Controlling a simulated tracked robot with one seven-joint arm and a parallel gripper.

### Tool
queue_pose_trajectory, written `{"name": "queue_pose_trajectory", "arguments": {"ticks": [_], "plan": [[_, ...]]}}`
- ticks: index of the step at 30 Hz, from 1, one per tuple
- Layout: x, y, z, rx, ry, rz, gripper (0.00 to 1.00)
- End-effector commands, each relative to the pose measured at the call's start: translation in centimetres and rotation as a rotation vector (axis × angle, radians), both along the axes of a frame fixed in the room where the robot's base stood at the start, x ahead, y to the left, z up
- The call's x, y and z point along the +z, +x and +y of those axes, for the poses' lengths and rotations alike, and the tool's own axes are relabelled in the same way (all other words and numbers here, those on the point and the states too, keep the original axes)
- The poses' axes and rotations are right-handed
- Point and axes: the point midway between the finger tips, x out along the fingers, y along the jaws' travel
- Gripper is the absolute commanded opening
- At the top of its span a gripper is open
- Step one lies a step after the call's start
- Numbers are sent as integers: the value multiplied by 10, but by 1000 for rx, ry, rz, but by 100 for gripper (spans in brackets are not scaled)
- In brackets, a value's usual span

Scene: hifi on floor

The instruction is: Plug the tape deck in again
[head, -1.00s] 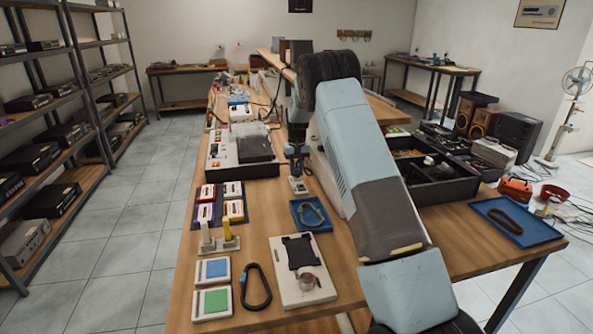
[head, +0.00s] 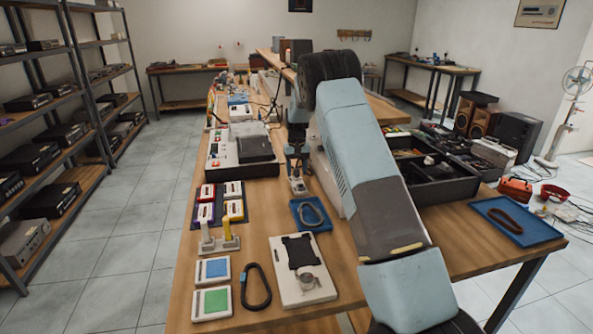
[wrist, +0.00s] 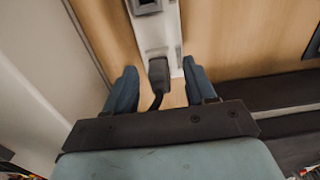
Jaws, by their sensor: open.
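In the wrist view, a dark plug (wrist: 158,72) with a black cable (wrist: 156,101) lies between my gripper's (wrist: 156,74) two blue fingers. The fingers are open, with a gap on both sides of the plug. The plug is at the near end of a white strip (wrist: 158,35), which has a dark square socket (wrist: 149,4) farther along. I cannot tell whether the plug is seated in anything. In the head view my gripper (head: 297,166) points down over the small white strip end (head: 298,186). A pale device with a dark lid (head: 254,149), perhaps the tape deck, stands to its left.
A blue tray (head: 328,223) with a belt loop lies just in front of the gripper. A black divided box (head: 450,190) stands right of my arm. Cassettes (head: 205,193) and a white plate (head: 318,291) lie nearer. A pale wall-like surface (wrist: 40,80) runs close left in the wrist view.

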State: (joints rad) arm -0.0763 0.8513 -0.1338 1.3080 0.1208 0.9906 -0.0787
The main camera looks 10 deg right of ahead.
Motion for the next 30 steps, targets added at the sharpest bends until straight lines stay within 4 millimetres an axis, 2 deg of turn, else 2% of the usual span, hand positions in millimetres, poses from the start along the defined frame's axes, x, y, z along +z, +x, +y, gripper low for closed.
{"name": "queue_pose_trajectory", "arguments": {"ticks": [8, 24, 30], "plan": [[9, 1, 0, 0, 0, -2, 55], [107, 1, 0, -1, 0, -3, 55], [129, 1, 0, -1, 0, -1, 55]]}}
